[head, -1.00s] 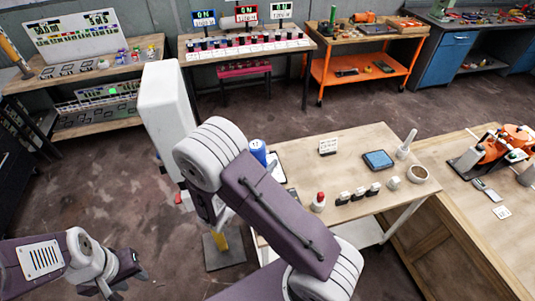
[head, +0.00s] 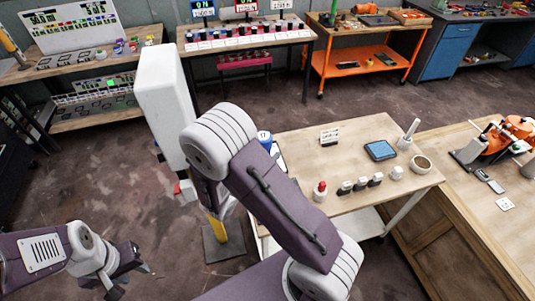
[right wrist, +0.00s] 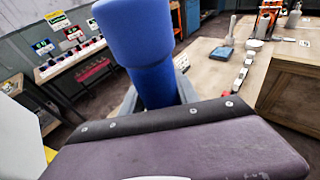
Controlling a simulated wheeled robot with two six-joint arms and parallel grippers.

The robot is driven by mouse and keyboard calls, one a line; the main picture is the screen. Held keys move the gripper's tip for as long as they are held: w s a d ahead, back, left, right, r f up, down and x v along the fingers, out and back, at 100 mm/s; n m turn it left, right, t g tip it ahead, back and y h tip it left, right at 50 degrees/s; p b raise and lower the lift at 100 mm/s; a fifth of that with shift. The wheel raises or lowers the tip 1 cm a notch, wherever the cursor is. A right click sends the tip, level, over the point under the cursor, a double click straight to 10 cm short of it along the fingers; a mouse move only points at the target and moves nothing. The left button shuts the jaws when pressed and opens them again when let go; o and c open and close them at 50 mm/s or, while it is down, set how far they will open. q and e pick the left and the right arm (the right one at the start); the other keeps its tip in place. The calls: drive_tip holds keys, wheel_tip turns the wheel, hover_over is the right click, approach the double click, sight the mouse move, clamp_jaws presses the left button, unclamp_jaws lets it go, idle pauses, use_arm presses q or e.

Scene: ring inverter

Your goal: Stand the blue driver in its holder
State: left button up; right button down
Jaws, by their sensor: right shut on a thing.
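The blue driver (right wrist: 158,80) stands upright and large in the right wrist view, its wider cap at the top. My right gripper (right wrist: 157,100) is shut on it, with grey fingers on either side. Its lower end is hidden behind the gripper body. In the head view a blue top (head: 264,137) shows just past my right arm, which hides most of that gripper. My left gripper (head: 133,280) is open and empty over the floor at lower left. A white round stand (head: 404,142) with an upright pale stick is on the work table; I cannot tell which piece is the driver's holder.
A wooden bench with orange equipment (head: 510,130) adjoins at right.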

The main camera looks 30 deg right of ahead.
wheel_tip(320, 180, down, 13)
drive_tip(key=b, duration=1)
drive_tip(key=shift+r, duration=0.2)
drive_tip(key=shift+f+b, duration=0.2)
drive_tip(key=shift+b, duration=0.1)
drive_tip(key=c, duration=0.8)
unclamp_jaws()
drive_tip(key=v, duration=0.9)
drive_tip(key=shift+a, duration=0.1)
